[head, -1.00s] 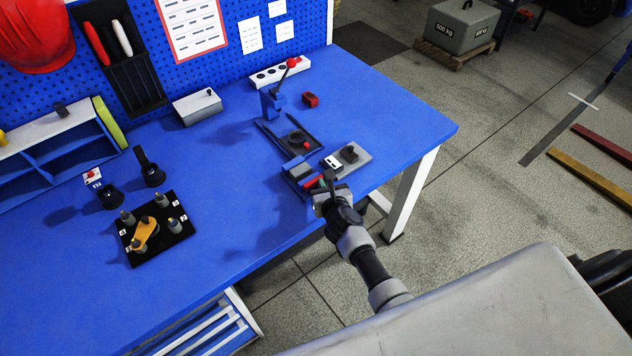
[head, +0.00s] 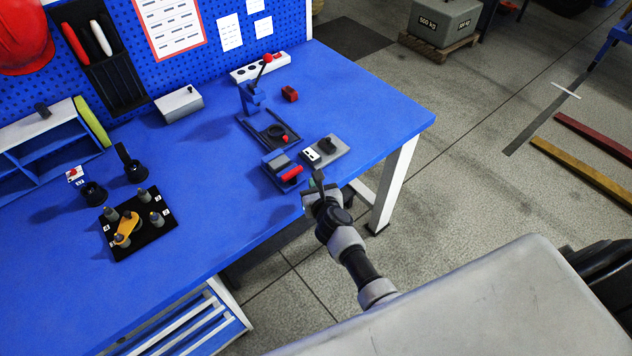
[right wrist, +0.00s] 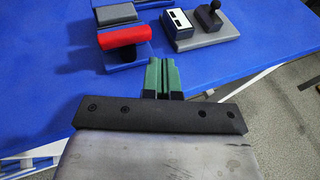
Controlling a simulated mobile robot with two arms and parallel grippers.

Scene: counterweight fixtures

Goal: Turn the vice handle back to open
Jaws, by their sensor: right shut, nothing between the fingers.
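The vice (head: 273,159) is a small blue fixture with a grey block, near the bench's front edge. Its red handle (head: 292,174) is a short bar on the side facing me. In the right wrist view the handle (right wrist: 124,37) lies crosswise, slightly tilted, on a dark stem ahead and left of the fingers. My right gripper (head: 318,177) is shut and empty, just right of the handle and apart from it. Its green fingers (right wrist: 161,66) are together in the right wrist view. My left gripper is not in view.
A grey plate with a black knob (head: 333,148) sits right beside the vice. Behind stand a lever press (head: 251,98) and a red block (head: 290,94). A black pin board (head: 159,234) lies to the left. The bench between is clear.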

